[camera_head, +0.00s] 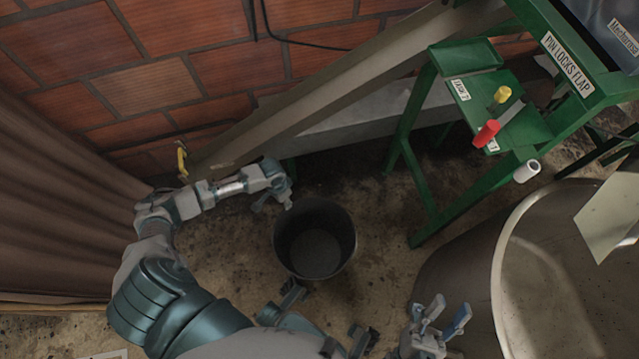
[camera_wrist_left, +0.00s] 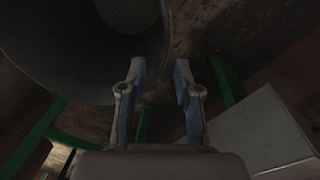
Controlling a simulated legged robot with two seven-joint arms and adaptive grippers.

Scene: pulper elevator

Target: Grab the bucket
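The bucket (camera_head: 314,240) is a dark grey, round, open-topped pail standing upright on the floor in the middle of the head view. It looks empty. My left gripper (camera_head: 275,202) is just beyond the bucket's upper-left rim, pointing down towards it. In the left wrist view its two fingers (camera_wrist_left: 160,72) are spread with nothing between them, and the dark round bucket (camera_wrist_left: 70,45) fills the upper left, close to the fingers. Whether a finger touches the rim cannot be told. My right gripper (camera_head: 446,314) is open and empty, low and right of the bucket.
A green stand (camera_head: 567,105) with yellow, red and white handles is at the upper right. A large round vat (camera_head: 510,235) stands at the lower right. A sloping beam (camera_head: 330,90) runs along the brick wall. A brown curtain (camera_head: 60,200) hangs at left. Floor around the bucket is bare.

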